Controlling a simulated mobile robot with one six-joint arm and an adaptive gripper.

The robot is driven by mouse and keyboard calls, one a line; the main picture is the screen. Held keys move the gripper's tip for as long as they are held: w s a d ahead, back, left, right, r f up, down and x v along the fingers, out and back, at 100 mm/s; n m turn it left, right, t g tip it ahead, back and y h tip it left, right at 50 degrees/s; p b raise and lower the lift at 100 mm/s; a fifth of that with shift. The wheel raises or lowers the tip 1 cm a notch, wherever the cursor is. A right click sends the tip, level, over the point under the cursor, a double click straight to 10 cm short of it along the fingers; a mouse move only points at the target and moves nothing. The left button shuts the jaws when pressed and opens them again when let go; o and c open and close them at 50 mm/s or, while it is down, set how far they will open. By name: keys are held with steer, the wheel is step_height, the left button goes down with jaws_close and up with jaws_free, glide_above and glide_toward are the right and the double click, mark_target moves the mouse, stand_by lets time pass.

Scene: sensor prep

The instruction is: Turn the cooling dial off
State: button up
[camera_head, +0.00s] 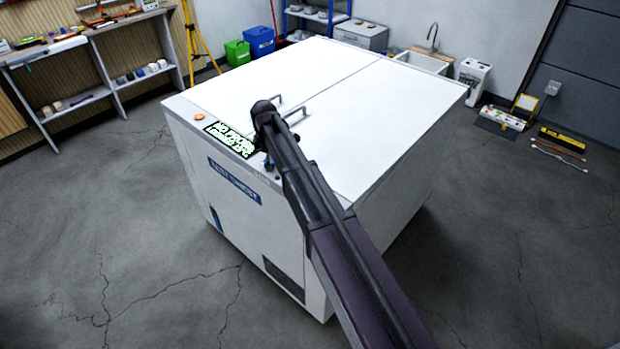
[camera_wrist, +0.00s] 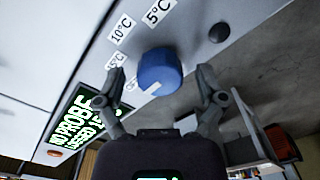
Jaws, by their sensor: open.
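The cooling dial (camera_wrist: 158,70) is a round blue knob on the white chamber's panel in the wrist view. A white mark (camera_wrist: 152,89) shows on its lower-left side. Labels 5°C (camera_wrist: 158,11), 10°C (camera_wrist: 121,29) and 15°C (camera_wrist: 116,61) lie around its upper left; the last is partly covered by a finger. I see no off label. My gripper (camera_wrist: 161,67) is open, one finger on each side of the dial, with gaps visible. A green display (camera_wrist: 88,120) reads "NO PROBE", its lower line partly hidden. My arm hides most of the dial area in the head view.
The white chamber (camera_head: 390,115) has two lid handles near my arm. An orange button (camera_head: 199,117) sits beside the display (camera_head: 231,139). A dark round button (camera_wrist: 219,32) is right of the dial.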

steer(key=shift+m, duration=0.4)
steer(key=m, duration=0.3)
steer(key=shift+m, duration=0.3)
steer(key=m, duration=0.4)
steer(key=shift+r+m+p, duration=0.4)
step_height(320, 180, up, 13)
steer(key=p, duration=1.3)
steer(key=m+b, duration=0.7)
steer(key=b, duration=0.4)
glide_toward(347, 200)
steer(key=s+f, duration=0.1)
steer(key=s+a+f, duration=0.2)
steer(key=s+f, duration=0.1)
steer(key=shift+s+d+f, duration=0.1)
steer(key=shift+s+d, duration=0.3)
steer(key=shift+s, duration=0.1)
